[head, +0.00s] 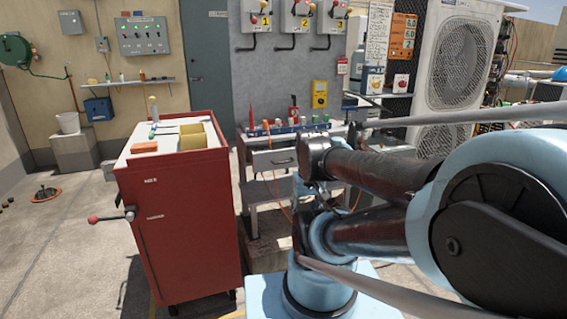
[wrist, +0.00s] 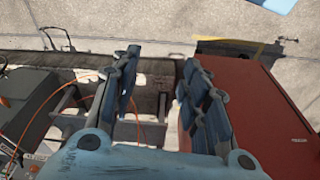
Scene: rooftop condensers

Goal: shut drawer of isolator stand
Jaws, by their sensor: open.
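The isolator stand (head: 250,142) is a grey bench beside the red cabinet in the head view. Its drawer (head: 268,160) has a grey front with a dark handle (head: 284,162). How far the drawer sticks out is hard to tell, and my arm covers the stand's right part. In the wrist view my gripper (wrist: 160,62) is open with nothing between its fingers. It hangs between grey frame parts on the left and the red cabinet on the right. I cannot make out the drawer handle in the wrist view.
The red cabinet (head: 185,225), also in the wrist view (wrist: 262,110), stands close to my gripper's right finger there. A lever with a red knob (head: 95,219) juts from the cabinet. An orange cable (wrist: 62,85) hangs near the stand. Open floor (head: 60,270) lies left.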

